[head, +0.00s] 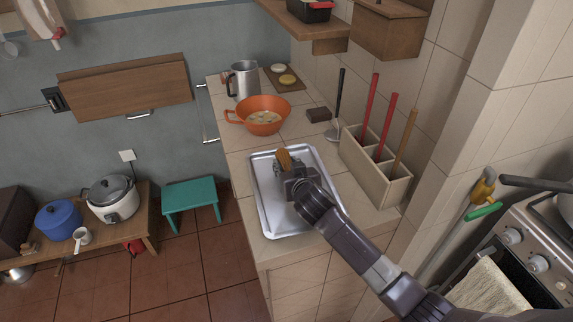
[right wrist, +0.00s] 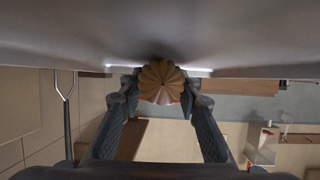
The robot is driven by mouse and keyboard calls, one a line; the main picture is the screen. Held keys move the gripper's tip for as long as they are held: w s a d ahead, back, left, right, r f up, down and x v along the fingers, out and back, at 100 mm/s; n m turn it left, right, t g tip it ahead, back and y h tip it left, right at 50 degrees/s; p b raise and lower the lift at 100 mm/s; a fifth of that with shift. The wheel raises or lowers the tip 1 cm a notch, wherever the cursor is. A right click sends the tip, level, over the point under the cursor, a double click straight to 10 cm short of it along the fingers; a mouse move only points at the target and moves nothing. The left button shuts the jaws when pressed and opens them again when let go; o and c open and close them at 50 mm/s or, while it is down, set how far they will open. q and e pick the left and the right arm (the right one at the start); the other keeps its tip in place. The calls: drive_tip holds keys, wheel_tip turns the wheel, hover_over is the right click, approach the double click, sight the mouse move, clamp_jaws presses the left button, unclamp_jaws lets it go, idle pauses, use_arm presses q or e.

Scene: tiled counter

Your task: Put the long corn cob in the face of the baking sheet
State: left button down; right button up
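The silver baking sheet (head: 258,190) lies on the tiled counter, with its raised rim showing. My right gripper (head: 290,170) is over the sheet's upper middle. An orange-brown ribbed thing, which I take as the corn cob (head: 284,158), sticks out past its fingertips. In the right wrist view the cob (right wrist: 161,82) shows end-on between the two fingers of the right gripper (right wrist: 160,95), which close on its sides. The cob is very near the sheet's surface (right wrist: 230,45); I cannot tell if it touches. My left gripper is not in view.
An orange colander (head: 262,122) and a metal jug (head: 242,80) stand behind the sheet. A utensil box (head: 375,178) with several handles stands to its right. A small board with round items (head: 284,78) is at the back. The stove (head: 520,245) is at the right.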

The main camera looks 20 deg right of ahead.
drive_tip(key=o, duration=0.4)
drive_tip(key=v, duration=1.2)
